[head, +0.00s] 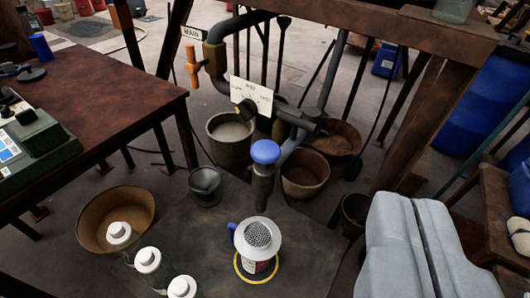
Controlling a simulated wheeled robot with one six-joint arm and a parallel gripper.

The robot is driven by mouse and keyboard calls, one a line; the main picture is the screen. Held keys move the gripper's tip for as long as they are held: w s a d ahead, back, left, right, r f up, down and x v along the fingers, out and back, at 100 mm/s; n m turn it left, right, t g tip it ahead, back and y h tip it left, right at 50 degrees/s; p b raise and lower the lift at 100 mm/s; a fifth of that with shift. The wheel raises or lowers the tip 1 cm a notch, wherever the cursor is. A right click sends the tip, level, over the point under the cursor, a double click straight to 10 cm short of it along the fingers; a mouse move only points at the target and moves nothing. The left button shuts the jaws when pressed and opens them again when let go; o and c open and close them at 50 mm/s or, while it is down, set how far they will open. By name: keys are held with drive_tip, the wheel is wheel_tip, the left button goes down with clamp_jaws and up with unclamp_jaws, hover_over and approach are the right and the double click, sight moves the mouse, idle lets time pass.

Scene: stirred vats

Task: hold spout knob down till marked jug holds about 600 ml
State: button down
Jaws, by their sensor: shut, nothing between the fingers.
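A blue round knob (265,152) caps the grey upright spout (262,188) near the middle of the view. A jug (258,240) with a wide white top, a grey speckled inside and a blue handle stands just below the spout in the picture. It stands inside a yellow ring (256,279) on the dark floor mat. Its liquid level and any scale marks cannot be read. My gripper (409,200) is at the lower right, pale grey, with its two fingers together and nothing between them. It is apart from the knob, to its right and lower in the picture.
Several white-capped bottles (148,260) and a tan bowl (115,214) stand left of the jug. A grey pot (205,185) and a vat (230,140) stand behind. A signboard (251,96) and brown bowl (305,174) are near the pipework. A brown table (110,100) fills the left.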

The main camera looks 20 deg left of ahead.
drive_tip(key=w+a+n+g, duration=0.5)
drive_tip(key=w+n+g, duration=0.1)
drive_tip(key=w, duration=0.4)
drive_tip(key=n+g+h, duration=0.1)
drive_tip(key=n+g, duration=0.7)
hover_over(265, 148)
drive_tip(key=s, duration=0.2)
drive_tip(key=shift+a+f, duration=0.2)
drive_tip(key=shift+f, duration=0.3)
drive_tip(key=shift+a+f, duration=0.15)
drive_tip(key=shift+f, duration=0.3)
drive_tip(key=shift+f, duration=0.1)
drive_tip(key=f, duration=0.4)
drive_tip(key=w+f, duration=0.1)
drive_tip(key=f, duration=0.8)
drive_tip(key=shift+w+d+f, duration=0.25)
drive_tip(key=shift+w+d, duration=0.05)
drive_tip(key=shift+f, duration=0.15)
